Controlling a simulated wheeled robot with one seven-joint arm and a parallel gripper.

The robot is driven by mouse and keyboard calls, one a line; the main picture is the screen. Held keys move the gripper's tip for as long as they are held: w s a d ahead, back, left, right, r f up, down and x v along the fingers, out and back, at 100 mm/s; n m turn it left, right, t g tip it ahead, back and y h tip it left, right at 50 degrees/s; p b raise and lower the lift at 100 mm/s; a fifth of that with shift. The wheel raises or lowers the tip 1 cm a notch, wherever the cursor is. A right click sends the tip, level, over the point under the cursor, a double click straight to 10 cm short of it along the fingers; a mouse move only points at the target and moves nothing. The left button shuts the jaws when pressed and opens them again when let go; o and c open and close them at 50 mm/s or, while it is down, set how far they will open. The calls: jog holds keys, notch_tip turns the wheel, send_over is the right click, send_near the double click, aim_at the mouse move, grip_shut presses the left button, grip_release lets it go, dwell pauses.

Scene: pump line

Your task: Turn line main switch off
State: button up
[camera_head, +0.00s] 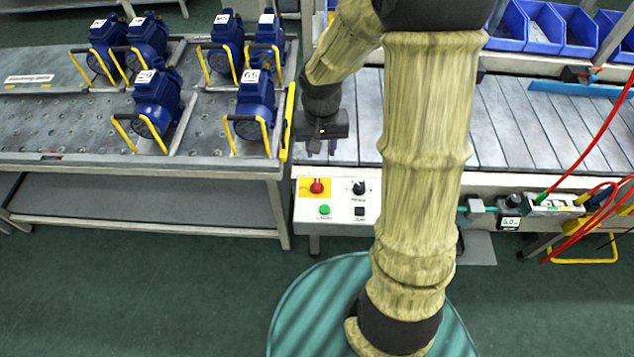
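A white control panel (338,222) is on the front of the line, left of my arm. At its upper right is a black rotary switch (359,187) with a small label below it. The label and the knob's exact position are too small to read. My gripper (322,149) hangs above and behind the panel, over the left end of the conveyor. It points down, apart from the switch. Its two small fingers look spread, with nothing between them.
The panel also has a red mushroom button (316,186) on yellow, a green button (324,210) and a black square control (360,211). A steel table (60,152) with several blue pumps stands left. Slatted conveyor (520,130) runs right; blue bins (541,27) stand behind. Red hoses (603,125) hang right.

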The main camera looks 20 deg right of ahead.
jog(key=m, duration=0.1)
send_over(317, 183)
notch_tip(317, 183, down, 3)
jog(key=shift+f+g, duration=0.15)
jog(key=shift+g, duration=0.15)
jog(key=shift+f, duration=0.1)
notch_tip(317, 183, down, 17)
jog(key=shift+f, duration=0.15)
jog(key=shift+c, duration=0.5)
grip_shut()
